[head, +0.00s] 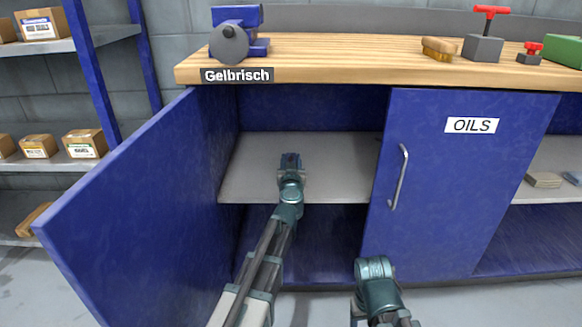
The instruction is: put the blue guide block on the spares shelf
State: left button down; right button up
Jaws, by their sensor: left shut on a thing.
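My left gripper (290,162) is shut on a small dark blue piece (290,157), which looks like the blue guide block; the jaws hide most of it. The gripper is inside the open left bay of the cabinet, over its grey shelf (335,155). That shelf looks otherwise bare. I cannot tell whether the block touches it. No label reading spares shows. My right arm shows at the bottom centre, but its gripper is not visible.
A blue door (130,200) stands open at left. A closed door marked OILS (455,190) bounds the bay at right. The bench top (350,55) above carries a blue vise (237,35). A right-hand shelf holds a tan block (543,180) and a bluish piece (573,178).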

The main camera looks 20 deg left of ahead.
pick_arm(q)
jog(key=shift+f, duration=0.1)
jog(key=shift+c, duration=2)
grip_release()
jog(key=shift+s+r, duration=0.1)
jog(key=shift+r, duration=0.1)
jog(key=v, duration=1.2)
